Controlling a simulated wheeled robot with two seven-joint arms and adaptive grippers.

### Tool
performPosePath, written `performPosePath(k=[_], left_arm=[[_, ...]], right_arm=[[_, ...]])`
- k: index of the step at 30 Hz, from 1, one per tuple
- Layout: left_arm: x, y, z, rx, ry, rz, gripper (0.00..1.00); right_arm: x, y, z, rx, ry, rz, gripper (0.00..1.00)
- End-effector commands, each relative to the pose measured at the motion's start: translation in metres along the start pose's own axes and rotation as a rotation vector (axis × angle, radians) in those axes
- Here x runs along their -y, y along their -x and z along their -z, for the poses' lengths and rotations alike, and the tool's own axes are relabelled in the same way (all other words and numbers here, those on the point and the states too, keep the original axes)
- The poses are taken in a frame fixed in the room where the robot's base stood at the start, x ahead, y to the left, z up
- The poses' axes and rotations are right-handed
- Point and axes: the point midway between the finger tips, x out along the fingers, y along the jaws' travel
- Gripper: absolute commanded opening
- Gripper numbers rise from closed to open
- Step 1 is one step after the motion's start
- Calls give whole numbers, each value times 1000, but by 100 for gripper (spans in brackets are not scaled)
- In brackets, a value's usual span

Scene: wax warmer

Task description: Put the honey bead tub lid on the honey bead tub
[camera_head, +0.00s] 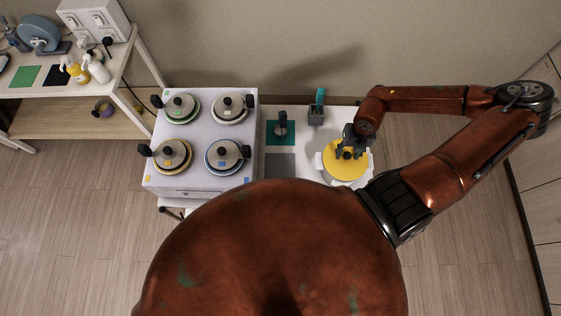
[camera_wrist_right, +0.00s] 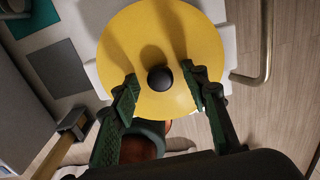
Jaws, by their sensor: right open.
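The honey bead tub lid is a round yellow disc (camera_head: 345,172) with a black knob at its centre. It lies flat over the white tub (camera_head: 319,161), whose side handles stick out past the lid; the tub's inside is hidden. My right gripper (camera_head: 348,151) is over the lid. In the right wrist view the lid (camera_wrist_right: 190,40) fills the middle, and the open fingers of my right gripper (camera_wrist_right: 160,76) stand on either side of the knob (camera_wrist_right: 159,78), apart from it. I cannot tell whether the lid is fully seated. My left gripper is not in view.
A white warmer unit (camera_head: 203,140) with several lidded pots stands left of the tub. A teal mat (camera_head: 271,138), a grey mat (camera_head: 281,166) and a dark holder with a teal tool (camera_head: 317,112) lie between. A metal rail (camera_wrist_right: 266,45) runs beside the tub.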

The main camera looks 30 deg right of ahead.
Motion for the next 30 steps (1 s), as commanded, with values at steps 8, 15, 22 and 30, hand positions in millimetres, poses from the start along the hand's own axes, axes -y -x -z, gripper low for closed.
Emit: performPosePath(k=[8, 15, 22, 30], left_arm=[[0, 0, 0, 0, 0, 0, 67], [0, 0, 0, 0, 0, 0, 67], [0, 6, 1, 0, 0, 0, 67], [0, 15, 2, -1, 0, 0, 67]], right_arm=[[0, 0, 0, 0, 0, 0, 41], [0, 0, 0, 0, 0, 0, 41], [0, 7, 0, 0, 0, 0, 41], [0, 18, 0, 0, 0, 0, 41]])
